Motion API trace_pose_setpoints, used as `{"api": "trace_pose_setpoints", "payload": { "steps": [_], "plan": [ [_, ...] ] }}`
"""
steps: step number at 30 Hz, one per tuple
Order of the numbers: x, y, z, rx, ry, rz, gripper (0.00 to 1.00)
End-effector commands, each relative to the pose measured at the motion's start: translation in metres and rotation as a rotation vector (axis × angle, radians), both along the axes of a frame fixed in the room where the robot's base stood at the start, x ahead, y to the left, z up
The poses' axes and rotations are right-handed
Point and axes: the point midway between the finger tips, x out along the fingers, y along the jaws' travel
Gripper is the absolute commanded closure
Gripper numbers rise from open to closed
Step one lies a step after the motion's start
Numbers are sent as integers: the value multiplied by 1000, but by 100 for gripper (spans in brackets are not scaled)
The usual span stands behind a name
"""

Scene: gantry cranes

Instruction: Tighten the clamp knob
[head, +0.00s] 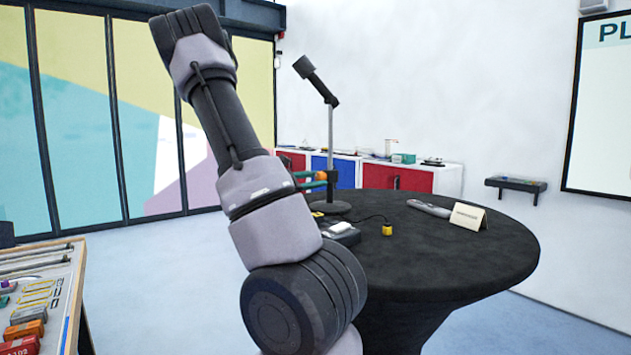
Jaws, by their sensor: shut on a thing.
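A stand with an upright pole (330,150) rises from a round base (330,207) on the black round table. A dark angled head (316,80) tops the pole. A small orange knob (321,175) sits at the pole's left side, about mid-height. My gripper (318,180) reaches it from the left, with teal-green fingers above and below the knob, shut on it. My large grey arm crosses the foreground and hides the rest of the gripper. The clamp body is too small and covered to make out.
The round black table (450,255) also holds a dark device (342,234), a yellow cube (387,230) with a cable, a grey handheld tool (428,208) and a cream card (467,216). A workbench (62,300) with tools stands at left. Cabinets (398,178) line the back wall.

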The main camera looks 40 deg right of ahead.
Motion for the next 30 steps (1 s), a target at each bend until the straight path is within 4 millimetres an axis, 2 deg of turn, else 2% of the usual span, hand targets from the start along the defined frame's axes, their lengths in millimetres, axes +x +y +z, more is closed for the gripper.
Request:
{"api": "trace_pose_setpoints", "payload": {
  "steps": [15,30],
  "plan": [
    [2,0,1,-48,-442,0,100],
    [2,0,2,-69,-626,0,100]
  ]
}}
